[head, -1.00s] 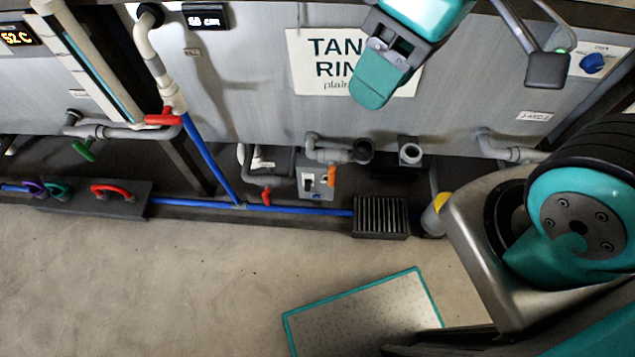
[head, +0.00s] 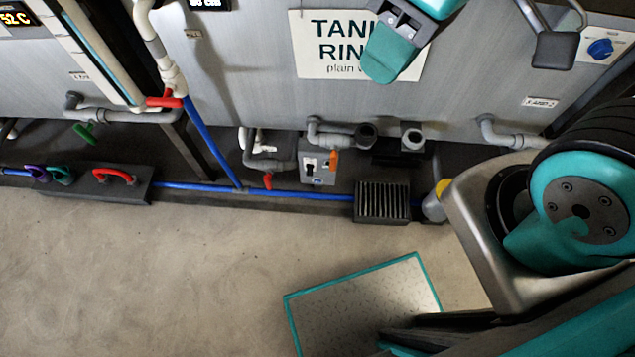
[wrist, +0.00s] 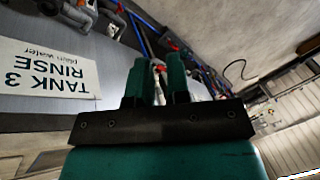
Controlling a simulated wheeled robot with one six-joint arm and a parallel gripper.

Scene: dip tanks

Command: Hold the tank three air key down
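Tank three's grey wall bears the white "TANK 3 RINSE plain water" sign (head: 345,52), which also shows upside down in the wrist view (wrist: 48,75). Below it, near the floor, is a small grey box (head: 318,172) with a dark switch and an orange lever (head: 334,160). I cannot tell whether the air key is on this box; no label is readable. My gripper (head: 388,58) hangs in front of the sign's right part, above the box and apart from it. In the wrist view its two teal fingers (wrist: 157,82) stand a little apart with nothing held between them.
Grey pipe ends (head: 412,138) stick out under the tank. A black ribbed grate (head: 382,202) and a blue pipe (head: 290,193) lie along the floor. A red-handled valve (head: 165,99) is at left. A panel with a blue knob (head: 600,48) is at right.

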